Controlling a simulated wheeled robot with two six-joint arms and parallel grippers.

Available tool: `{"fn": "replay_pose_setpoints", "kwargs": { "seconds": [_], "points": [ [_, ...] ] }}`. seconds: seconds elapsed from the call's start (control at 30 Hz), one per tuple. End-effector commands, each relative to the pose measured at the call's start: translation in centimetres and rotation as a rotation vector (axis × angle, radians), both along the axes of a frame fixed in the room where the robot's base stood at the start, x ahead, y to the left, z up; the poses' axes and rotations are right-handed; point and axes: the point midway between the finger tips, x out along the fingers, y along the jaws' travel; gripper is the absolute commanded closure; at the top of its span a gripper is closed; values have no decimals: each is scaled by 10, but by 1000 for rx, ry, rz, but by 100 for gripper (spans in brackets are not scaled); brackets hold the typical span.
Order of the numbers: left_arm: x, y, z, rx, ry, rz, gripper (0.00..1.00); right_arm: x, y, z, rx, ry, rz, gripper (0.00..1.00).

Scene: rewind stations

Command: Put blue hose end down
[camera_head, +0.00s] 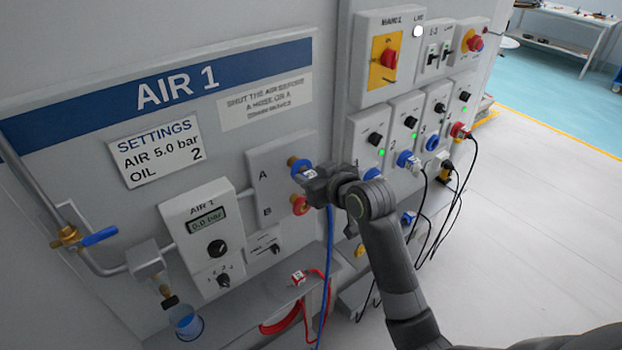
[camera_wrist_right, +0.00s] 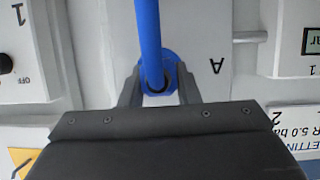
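The blue hose end (camera_head: 301,167) is at port A on the AIR 1 panel; in the head view its blue collar shows against the port's brass fitting. My right gripper (camera_head: 309,172) is at it, partly covering it. In the right wrist view, the gripper's fingers (camera_wrist_right: 159,83) stand on both sides of the blue collar (camera_wrist_right: 160,66) and appear closed on it. The blue hose (camera_head: 329,240) hangs down from the gripper past the shelf; it also shows in the right wrist view (camera_wrist_right: 148,30). My left gripper is in neither view.
Port B (camera_head: 300,205) with a red ring is just below. A red hose end (camera_head: 298,278) and red hose lie on the grey shelf (camera_head: 245,310). The gauge box (camera_head: 205,225) reads 0.0 bar. Sockets with plugs and black cables (camera_head: 445,200) are to the right.

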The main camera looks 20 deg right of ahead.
Motion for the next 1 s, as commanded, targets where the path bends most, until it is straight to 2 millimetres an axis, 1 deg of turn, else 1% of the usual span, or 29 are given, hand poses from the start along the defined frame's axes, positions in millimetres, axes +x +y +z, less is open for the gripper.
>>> {"fn": "replay_pose_setpoints", "kwargs": {
  "seconds": [0.03, 0.2, 0.47, 0.67, 0.77, 0.87, 1.0],
  "points": [
    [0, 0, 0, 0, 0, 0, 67, 0, 0, 0, 0, 0, 0, 78],
    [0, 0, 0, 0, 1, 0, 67, 0, 0, 0, 0, -1, 0, 100],
    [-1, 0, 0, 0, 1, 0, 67, -1, 0, 1, 0, -1, 0, 100],
    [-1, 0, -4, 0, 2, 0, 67, -8, -3, 9, 0, -4, 0, 100],
    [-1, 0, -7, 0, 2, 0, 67, -16, -5, 18, -1, -9, 1, 100],
    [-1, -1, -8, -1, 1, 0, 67, -28, -10, 25, -1, -11, 0, 100],
    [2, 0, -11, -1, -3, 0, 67, -51, -17, 38, -4, -13, 0, 100]
  ]
}}
